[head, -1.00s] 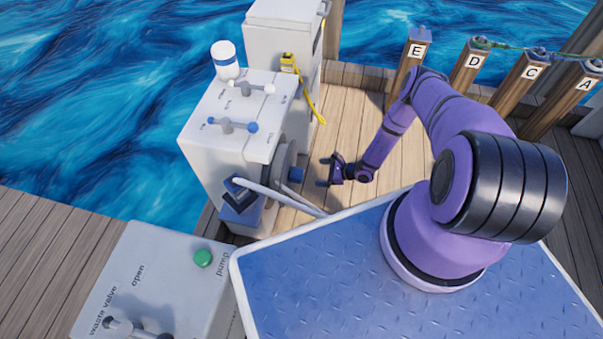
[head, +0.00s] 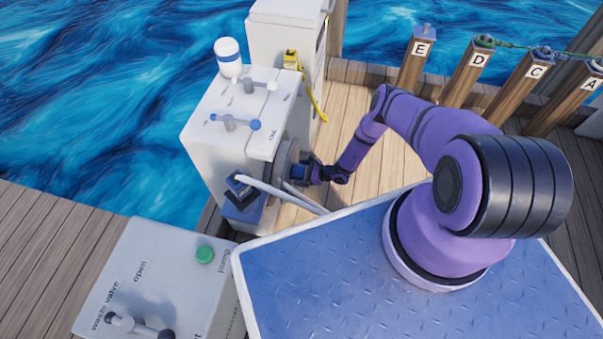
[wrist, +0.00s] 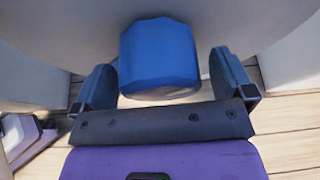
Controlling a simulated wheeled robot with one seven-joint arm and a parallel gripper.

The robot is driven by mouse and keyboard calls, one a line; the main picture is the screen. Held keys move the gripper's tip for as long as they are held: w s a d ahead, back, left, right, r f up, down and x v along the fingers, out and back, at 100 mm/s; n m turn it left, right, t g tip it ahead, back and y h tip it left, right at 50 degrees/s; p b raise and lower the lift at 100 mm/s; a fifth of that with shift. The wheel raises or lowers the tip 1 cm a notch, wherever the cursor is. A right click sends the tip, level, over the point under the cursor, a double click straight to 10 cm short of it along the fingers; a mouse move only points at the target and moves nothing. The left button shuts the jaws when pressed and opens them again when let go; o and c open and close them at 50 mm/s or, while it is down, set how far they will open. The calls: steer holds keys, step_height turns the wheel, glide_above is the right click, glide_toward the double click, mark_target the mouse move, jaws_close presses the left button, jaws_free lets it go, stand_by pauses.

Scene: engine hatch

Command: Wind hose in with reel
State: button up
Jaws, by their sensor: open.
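The hose reel (head: 286,160) is a grey disc on the right side of the white cabinet. Its blue handle (wrist: 160,58) stands out from the disc. In the wrist view the handle lies between the two fingers of my gripper (wrist: 167,82), which are open with gaps on both sides. In the head view my gripper (head: 308,170) is at the reel and partly covers the handle.
The white cabinet (head: 220,152) carries two valve levers and a white bottle (head: 228,55). A pump box (head: 165,275) with a green button (head: 205,254) stands at the lower left. Lettered posts (head: 466,68) line the far right. Deck planks (head: 345,115) behind the arm are clear.

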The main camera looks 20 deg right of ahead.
steer(key=shift+a, duration=0.15)
steer(key=c, duration=0.9)
steer(key=n+t, duration=0.1)
steer(key=n, duration=0.1)
steer(key=shift+a+f+n+t+h, duration=0.1)
steer(key=shift+n+t+h, duration=0.2)
steer(key=shift+h, duration=0.1)
steer(key=shift+n, duration=0.3)
steer(key=o, duration=0.9)
